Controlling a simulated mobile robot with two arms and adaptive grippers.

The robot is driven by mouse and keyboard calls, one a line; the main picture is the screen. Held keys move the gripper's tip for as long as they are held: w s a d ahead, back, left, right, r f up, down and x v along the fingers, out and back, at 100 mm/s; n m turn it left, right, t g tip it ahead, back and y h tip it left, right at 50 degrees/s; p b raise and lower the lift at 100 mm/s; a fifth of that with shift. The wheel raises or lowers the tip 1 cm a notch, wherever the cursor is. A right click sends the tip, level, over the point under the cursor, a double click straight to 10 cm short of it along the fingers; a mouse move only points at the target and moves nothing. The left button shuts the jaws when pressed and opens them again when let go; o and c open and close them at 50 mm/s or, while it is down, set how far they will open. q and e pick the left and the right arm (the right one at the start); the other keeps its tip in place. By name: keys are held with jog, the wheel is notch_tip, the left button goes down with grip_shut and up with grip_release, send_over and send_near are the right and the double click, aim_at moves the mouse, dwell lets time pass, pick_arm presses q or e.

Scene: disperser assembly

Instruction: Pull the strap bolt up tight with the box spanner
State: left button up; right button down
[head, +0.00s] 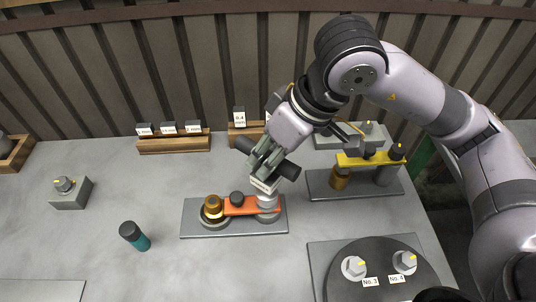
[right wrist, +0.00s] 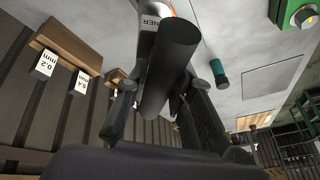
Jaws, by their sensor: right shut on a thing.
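My right gripper (head: 266,166) is shut on the dark crossbar handle of the box spanner (head: 288,170). In the right wrist view the dark handle (right wrist: 170,65) lies between the two fingers, with a pale labelled part beyond it. The spanner's lower end stands over the right end of the orange strap (head: 240,205); the bolt there is hidden under it, and I cannot tell how far it is seated. My left gripper is not in view.
A second plate (head: 318,187) with a yellow strap (head: 365,160) stands to the right. A dark disc (head: 375,257) holds bolts labelled No.3 and No.4 at front right. A teal-and-black cylinder (head: 135,236) lies to the left. Labelled wooden blocks (head: 174,146) line the back.

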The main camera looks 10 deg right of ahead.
jog(key=shift+f+b, duration=0.65)
jog(key=shift+b, duration=0.25)
